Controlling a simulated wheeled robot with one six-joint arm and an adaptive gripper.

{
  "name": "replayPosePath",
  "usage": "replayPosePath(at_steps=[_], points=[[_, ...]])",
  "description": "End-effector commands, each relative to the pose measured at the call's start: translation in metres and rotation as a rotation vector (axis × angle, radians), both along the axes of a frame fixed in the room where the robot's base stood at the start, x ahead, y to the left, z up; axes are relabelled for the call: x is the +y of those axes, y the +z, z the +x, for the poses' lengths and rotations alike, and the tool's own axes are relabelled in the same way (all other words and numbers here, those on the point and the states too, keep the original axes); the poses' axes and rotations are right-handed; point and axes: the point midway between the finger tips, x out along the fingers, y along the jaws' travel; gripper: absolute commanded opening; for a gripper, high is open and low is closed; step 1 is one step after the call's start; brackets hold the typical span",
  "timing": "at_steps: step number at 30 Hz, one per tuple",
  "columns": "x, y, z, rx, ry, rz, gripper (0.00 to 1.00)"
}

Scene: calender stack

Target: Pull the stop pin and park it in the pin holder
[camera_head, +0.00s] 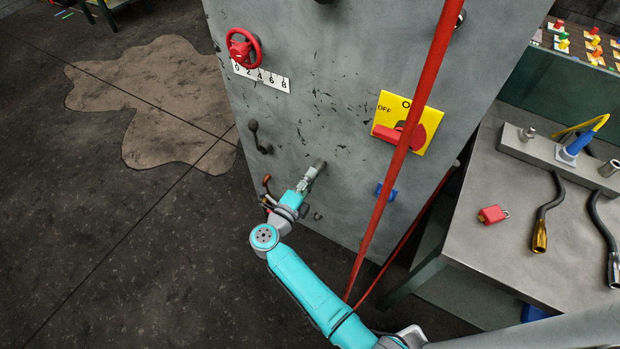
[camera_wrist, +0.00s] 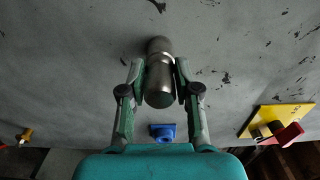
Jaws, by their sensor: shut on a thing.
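My gripper (camera_head: 309,176) is at the grey panel (camera_head: 290,120), with its fingers on both sides of a steel pin, seemingly the stop pin (camera_wrist: 160,82). In the wrist view the pin is a dark grey cylinder with a lighter ring, and its near end points at the camera. Its far end is at the panel face; I cannot tell how deep it sits. In the head view only a small part of the pin (camera_head: 320,163) shows beyond the fingers. A blue fitting (camera_head: 385,191), possibly the pin holder, is on the panel to the right; it also shows in the wrist view (camera_wrist: 162,131).
A red sloping bar (camera_head: 408,130) crosses in front of the panel, right of my gripper. A yellow switch plate (camera_head: 408,122) and a red handwheel (camera_head: 243,48) are on the panel. A grey bench (camera_head: 470,225) with a red padlock (camera_head: 492,214) stands at the right.

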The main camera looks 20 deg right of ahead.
Motion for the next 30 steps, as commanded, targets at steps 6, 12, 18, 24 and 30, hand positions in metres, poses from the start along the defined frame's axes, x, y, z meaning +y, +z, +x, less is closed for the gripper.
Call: replayPosePath(at_steps=[6,12,18,24,30], points=[[0.003,0.0,-0.002,0.0,0.001,0.0,0.0],[0.008,0.0,-0.006,0.0,0.001,0.0,0.0],[0.014,0.0,-0.01,0.0,0.001,0.0,0.0],[0.019,0.0,-0.014,0.0,0.001,0.0,0.0],[0.025,0.0,-0.018,-0.001,0.001,-0.001,0.0]])
